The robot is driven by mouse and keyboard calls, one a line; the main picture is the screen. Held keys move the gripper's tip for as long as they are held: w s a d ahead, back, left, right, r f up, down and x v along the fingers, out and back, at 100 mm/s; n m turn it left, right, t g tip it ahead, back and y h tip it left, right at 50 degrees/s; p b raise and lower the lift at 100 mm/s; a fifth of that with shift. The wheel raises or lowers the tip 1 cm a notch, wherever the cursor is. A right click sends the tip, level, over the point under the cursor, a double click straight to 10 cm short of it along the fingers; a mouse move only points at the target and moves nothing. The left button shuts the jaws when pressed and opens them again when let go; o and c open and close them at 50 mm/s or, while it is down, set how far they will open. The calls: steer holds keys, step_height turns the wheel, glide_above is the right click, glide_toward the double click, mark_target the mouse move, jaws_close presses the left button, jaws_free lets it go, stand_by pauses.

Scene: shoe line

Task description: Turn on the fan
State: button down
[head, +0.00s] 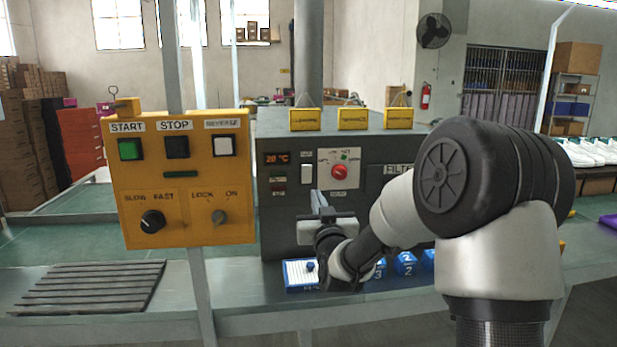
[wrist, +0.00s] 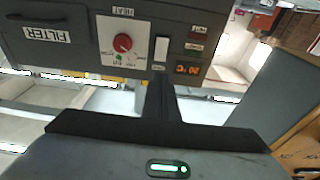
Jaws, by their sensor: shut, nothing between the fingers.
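A grey machine panel (head: 375,157) carries a red dial knob (head: 339,171) on a white plate and a white rocker switch (head: 307,173) to its left. The wrist view is upside down and also shows the red knob (wrist: 122,43) and the white switch (wrist: 161,49). The small labels there are hard to read. My gripper (head: 317,198) is shut and empty in front of the panel. Its fingertips (wrist: 160,80) line up with the white switch, near its lower end; I cannot tell whether they touch. A dark wall fan (head: 433,31) hangs at the back.
A yellow control box (head: 180,180) with START and STOP buttons and knobs stands left of the machine. A temperature display (head: 277,158) and small indicators sit left of the switch. Blue blocks (head: 404,262) and a blue-white tray (head: 300,275) lie below the panel.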

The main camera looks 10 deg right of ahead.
mark_target(307, 168)
steer(key=shift+w, duration=0.1)
steer(key=w, duration=0.4)
steer(key=w+r+b, duration=0.1)
steer(key=w, duration=0.4)
steer(key=w+r, duration=0.1)
steer(key=w, duration=0.3)
steer(key=shift+w+r, duration=0.15)
steer(key=shift+w, duration=0.2)
steer(key=shift+w+r+g+p, duration=0.15)
steer(key=shift+r+g+p, duration=0.15)
steer(key=shift+r+p, duration=0.35)
steer(key=shift+w+f, duration=0.1)
steer(key=shift+f, duration=0.35)
